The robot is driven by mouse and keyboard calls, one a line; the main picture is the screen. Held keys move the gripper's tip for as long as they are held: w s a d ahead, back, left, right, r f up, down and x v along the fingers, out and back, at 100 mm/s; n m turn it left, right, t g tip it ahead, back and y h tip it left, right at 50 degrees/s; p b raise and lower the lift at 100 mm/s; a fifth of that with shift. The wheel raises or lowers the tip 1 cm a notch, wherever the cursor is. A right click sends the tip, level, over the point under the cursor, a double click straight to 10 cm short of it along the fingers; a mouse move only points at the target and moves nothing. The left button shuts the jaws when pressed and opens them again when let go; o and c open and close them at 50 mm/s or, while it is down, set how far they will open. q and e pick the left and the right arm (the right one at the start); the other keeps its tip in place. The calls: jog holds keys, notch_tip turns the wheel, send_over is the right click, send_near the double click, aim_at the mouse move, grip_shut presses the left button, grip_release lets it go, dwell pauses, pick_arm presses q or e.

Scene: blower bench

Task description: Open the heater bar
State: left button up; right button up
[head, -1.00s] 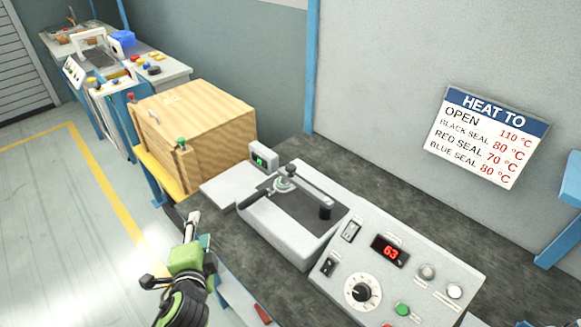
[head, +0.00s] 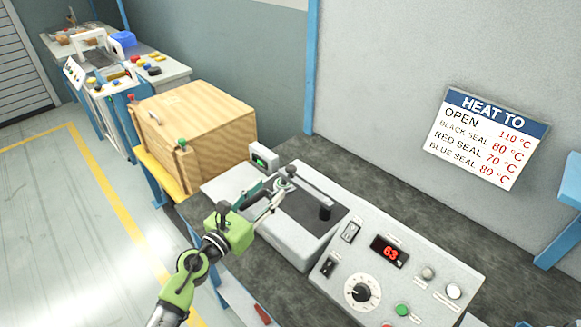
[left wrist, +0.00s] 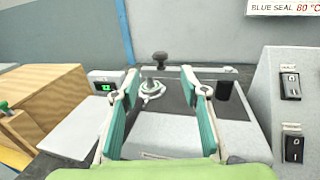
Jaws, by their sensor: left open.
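The sealing machine (head: 300,240) stands on the bench, with a dark top plate. My left gripper (head: 270,188) is open over the left side of the machine, close to the pivot. In the left wrist view its green-padded fingers (left wrist: 160,85) frame the pivot (left wrist: 152,90) and a black knob (left wrist: 160,59) from the near side. Contact cannot be told. My right gripper is not in view.
The control box (head: 395,270) at right shows a red 63, a dial and switches. A wooden box (head: 195,125) is at left. The wall sign (head: 487,137) lists OPEN 110 °C.

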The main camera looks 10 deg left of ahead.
aim_at(287, 171)
pick_arm(q)
jog(key=x, duration=1.2)
